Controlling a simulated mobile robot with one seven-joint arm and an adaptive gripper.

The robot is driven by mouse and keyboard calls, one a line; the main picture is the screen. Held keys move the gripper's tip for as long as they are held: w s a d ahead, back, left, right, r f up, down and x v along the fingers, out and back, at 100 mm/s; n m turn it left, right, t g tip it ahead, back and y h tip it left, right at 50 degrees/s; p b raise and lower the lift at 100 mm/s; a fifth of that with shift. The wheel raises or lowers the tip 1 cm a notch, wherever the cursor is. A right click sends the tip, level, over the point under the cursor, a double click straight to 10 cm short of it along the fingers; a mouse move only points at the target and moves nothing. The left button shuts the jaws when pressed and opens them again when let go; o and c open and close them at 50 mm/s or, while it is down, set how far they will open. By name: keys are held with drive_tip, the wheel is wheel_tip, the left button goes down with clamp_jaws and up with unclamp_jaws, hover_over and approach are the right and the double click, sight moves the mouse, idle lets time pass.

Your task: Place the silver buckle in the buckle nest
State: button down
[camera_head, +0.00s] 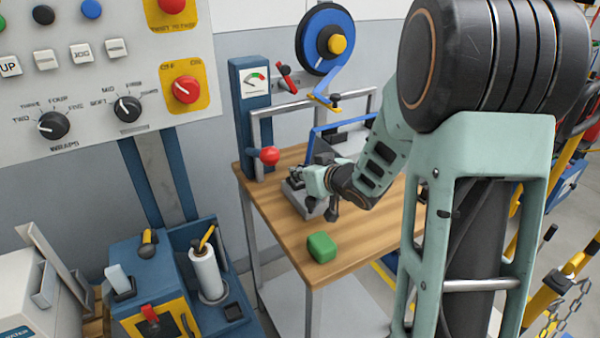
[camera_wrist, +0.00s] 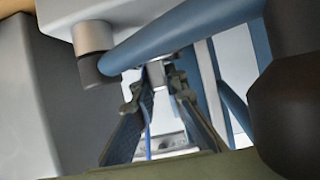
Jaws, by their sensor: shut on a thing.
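My gripper (camera_head: 297,180) is over the left part of the wooden bench (camera_head: 345,250), at a grey metal block (camera_head: 302,200). In the wrist view, its two dark fingers (camera_wrist: 157,82) close on a small silver piece, which looks like the silver buckle (camera_wrist: 156,72). The buckle is too small to make out in the head view. I cannot tell whether it touches anything else. The buckle nest cannot be clearly made out; the grey block under my gripper may hold it.
A blue post with a gauge (camera_head: 254,85), a red ball knob (camera_head: 270,156) and a grey frame stand behind my gripper. A blue strap (camera_head: 310,147) comes down from the reel (camera_head: 325,40). A green block (camera_head: 321,247) lies near the bench's front edge, with bare wood around it.

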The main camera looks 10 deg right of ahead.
drive_tip(key=shift+s+f+b, duration=0.15)
drive_tip(key=shift+f+b, duration=0.25)
drive_tip(key=shift+f, duration=0.3)
drive_tip(key=c, duration=2)
unclamp_jaws()
drive_tip(key=shift+s+f, duration=0.1)
drive_tip(key=shift+f, duration=0.1)
drive_tip(key=shift+o, duration=0.2)
drive_tip(key=shift+r+p, duration=0.5)
drive_tip(key=shift+r, duration=0.05)
drive_tip(key=p+v, duration=0.1)
drive_tip(key=v, duration=0.4)
drive_tip(key=r+p+v, duration=0.1)
drive_tip(key=v, duration=0.4)
drive_tip(key=shift+s+d+r+p, duration=0.1)
drive_tip(key=shift+d+p, duration=0.05)
drive_tip(key=shift+p, duration=0.2)
drive_tip(key=shift+s+d+r, duration=0.15)
drive_tip(key=shift+s, duration=0.35)
